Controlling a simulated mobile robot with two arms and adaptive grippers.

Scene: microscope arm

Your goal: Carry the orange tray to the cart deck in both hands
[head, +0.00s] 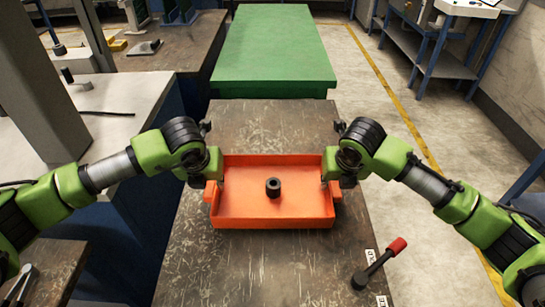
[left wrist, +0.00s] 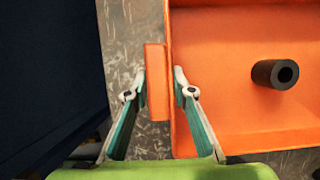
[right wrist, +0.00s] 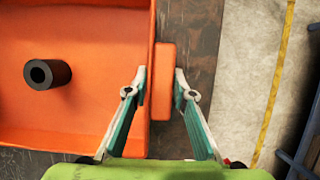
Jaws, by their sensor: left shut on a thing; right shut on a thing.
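The orange tray (head: 275,221) is a shallow open box on the scratched brown bench top, with a side handle at each end. A black hollow cylinder (head: 273,187) stands inside it, near the middle. My left gripper (head: 213,176) is shut on the tray's left side; in the left wrist view its fingers (left wrist: 160,80) straddle the left handle (left wrist: 156,100). My right gripper (head: 333,174) is shut on the right side; in the right wrist view its fingers (right wrist: 160,80) straddle the right handle (right wrist: 163,100). I cannot tell whether the tray touches the bench.
A green flat top (head: 275,45), possibly the cart deck, lies beyond the bench's far end. A lever with a red knob (head: 380,262) is at the bench's front right. A pale worktop with a grey column (head: 50,80) is at left. Open floor (head: 350,70) lies right.

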